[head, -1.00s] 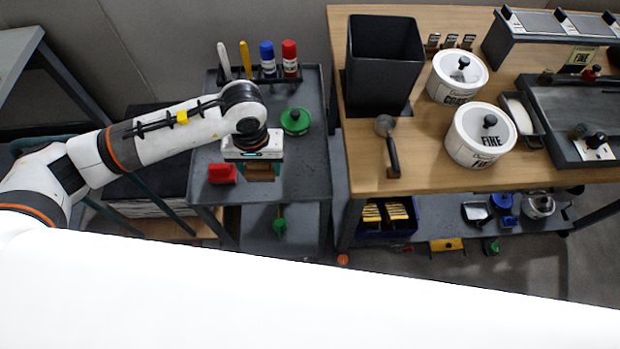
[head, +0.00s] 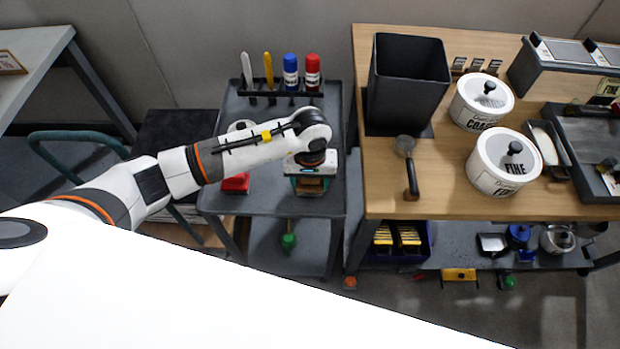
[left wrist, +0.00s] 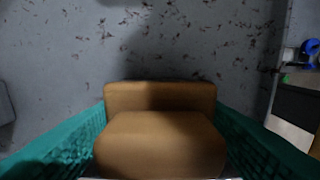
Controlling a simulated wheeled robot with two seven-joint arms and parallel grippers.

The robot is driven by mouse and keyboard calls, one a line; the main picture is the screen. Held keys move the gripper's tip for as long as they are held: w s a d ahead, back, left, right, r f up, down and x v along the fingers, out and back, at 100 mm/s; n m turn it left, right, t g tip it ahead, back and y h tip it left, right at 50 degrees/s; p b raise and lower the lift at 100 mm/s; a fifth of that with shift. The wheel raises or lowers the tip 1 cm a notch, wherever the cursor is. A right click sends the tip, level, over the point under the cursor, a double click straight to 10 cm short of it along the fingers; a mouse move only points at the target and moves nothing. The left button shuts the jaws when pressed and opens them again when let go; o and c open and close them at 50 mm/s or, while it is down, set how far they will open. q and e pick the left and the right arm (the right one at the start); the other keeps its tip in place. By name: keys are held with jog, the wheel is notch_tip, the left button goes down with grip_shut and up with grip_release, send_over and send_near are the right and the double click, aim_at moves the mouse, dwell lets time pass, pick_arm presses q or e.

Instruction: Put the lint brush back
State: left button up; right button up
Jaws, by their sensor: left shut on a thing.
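My left gripper (head: 311,187) is over the right part of the grey cart's top (head: 270,204), with its teal fingers pointing down. It is shut on a brown block-shaped thing, which I take to be the lint brush (head: 310,184). In the left wrist view the lint brush (left wrist: 160,140) sits between the two teal fingers (left wrist: 160,150). Its lower side is hidden, and I cannot tell whether it touches the cart. Grey surface with dark flecks lies beyond it. My right gripper is not in view.
A dark rack (head: 280,96) with upright tools and blue and red bottles stands at the cart's back. A red block (head: 236,184) lies left of my gripper. The wooden table (head: 450,195) with a black bin (head: 408,80) stands to the right.

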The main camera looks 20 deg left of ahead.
pick_arm(q)
jog(key=shift+f+b, duration=0.2)
jog(key=shift+b, duration=0.1)
jog(key=o, duration=1)
jog(key=shift+r, duration=0.1)
jog(key=shift+c, duration=0.2)
jog(key=shift+r+p, duration=0.25)
jog(key=shift+p, duration=0.15)
jog(key=shift+w+r, duration=0.1)
jog(key=shift+r, duration=0.25)
notch_tip(320, 180, up, 11)
jog(key=shift+r+b, duration=0.1)
jog(key=shift+b, duration=1)
